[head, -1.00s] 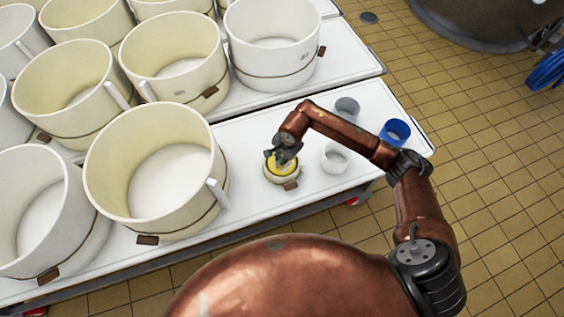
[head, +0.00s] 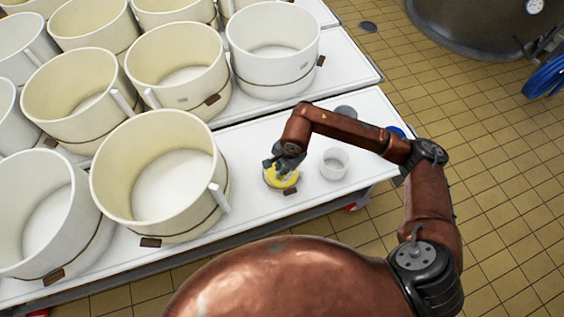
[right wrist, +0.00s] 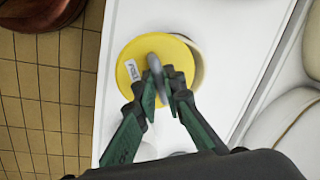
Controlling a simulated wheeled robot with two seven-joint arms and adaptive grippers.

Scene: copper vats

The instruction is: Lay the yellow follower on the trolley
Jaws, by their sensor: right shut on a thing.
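The yellow follower (head: 283,181) is a round disc with a handle and a white label; it also shows in the right wrist view (right wrist: 138,52). My right gripper (head: 279,167) is shut on its handle from above, as the right wrist view (right wrist: 160,92) shows. The follower is over a small cream mould (right wrist: 195,62), whose rim shows beside the disc's right edge, so the disc appears raised and a little off centre. The white-topped trolley (head: 245,215) carries the mould. My left gripper is not in view.
A small white cup (head: 333,164) stands right of the mould, with a grey cup (head: 346,112) and a partly hidden blue cup (head: 396,132) farther back. A large cream vat (head: 160,170) stands to the left. Bare white top lies around the mould.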

